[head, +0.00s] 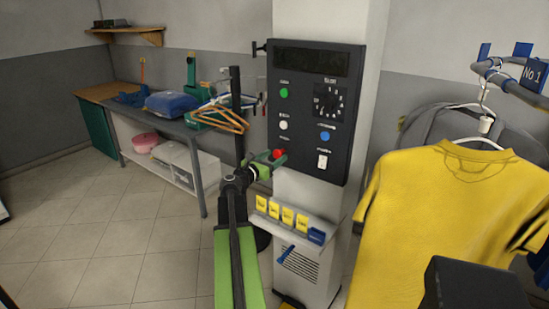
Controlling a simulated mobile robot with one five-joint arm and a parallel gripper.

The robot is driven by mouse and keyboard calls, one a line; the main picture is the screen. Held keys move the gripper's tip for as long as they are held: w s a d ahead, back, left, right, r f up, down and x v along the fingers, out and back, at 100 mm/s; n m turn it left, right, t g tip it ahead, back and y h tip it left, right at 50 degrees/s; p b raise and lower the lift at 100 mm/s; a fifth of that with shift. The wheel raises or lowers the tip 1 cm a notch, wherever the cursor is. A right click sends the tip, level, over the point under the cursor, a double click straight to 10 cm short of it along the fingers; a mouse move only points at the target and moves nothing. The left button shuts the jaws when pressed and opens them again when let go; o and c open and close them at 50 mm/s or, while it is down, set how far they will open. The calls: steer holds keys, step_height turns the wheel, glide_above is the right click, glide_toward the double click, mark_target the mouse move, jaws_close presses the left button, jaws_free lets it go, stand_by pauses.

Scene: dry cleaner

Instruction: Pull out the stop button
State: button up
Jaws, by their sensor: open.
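The red stop button (278,153) is low on the left side of the dark control panel (305,112), which is mounted on a pale column. My gripper (272,160) is at the button, coming from the lower left, with its jaws open. The jaws partly cover the button. I cannot tell whether they touch it, or whether the button is pressed in or out.
The panel also has a green button (284,92), a white button (283,125), a blue button (325,136) and a dial (327,103). A ledge with yellow tags (274,210) is below. A yellow shirt (445,215) hangs at right. The floor at left (120,240) is clear.

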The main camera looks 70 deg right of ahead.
steer(key=v, duration=1.6)
steer(key=shift+a, duration=0.4)
steer(key=w+a+r+n+t+p, duration=0.1)
steer(key=w+a+t, duration=0.1)
steer(key=w+a, duration=0.4)
steer(key=w+a+r+n+t+p, duration=0.1)
steer(key=w+a+n+t+p, duration=0.2)
steer(key=w, duration=0.6)
steer(key=w+a+f+m+t+y, duration=0.15)
steer(key=w+a+f, duration=0.3)
steer(key=a, duration=0.45)
steer(key=w+a+f+m+t+y, duration=0.1)
steer(key=w+a+f+m+y, duration=0.15)
steer(key=w+a, duration=0.55)
steer(key=s+a+f+m+g+y, duration=0.1)
steer(key=a+f+m+y, duration=0.3)
steer(key=a, duration=0.7)
steer(key=s+a+f+m+g+y+p, duration=0.1)
steer(key=s+a+f+m+y, duration=0.2)
steer(key=a, duration=0.9)
steer(key=s+a+f+m+g+y+p, duration=0.1)
steer(key=s+a+f+m+y, duration=0.1)
steer(key=a+f+m+y, duration=0.3)
steer(key=a+m+y, duration=0.1)
steer(key=a+m, duration=0.2)
steer(key=a, duration=0.3)
steer(key=shift+a+f, duration=0.25)
steer(key=shift+f, duration=0.15)
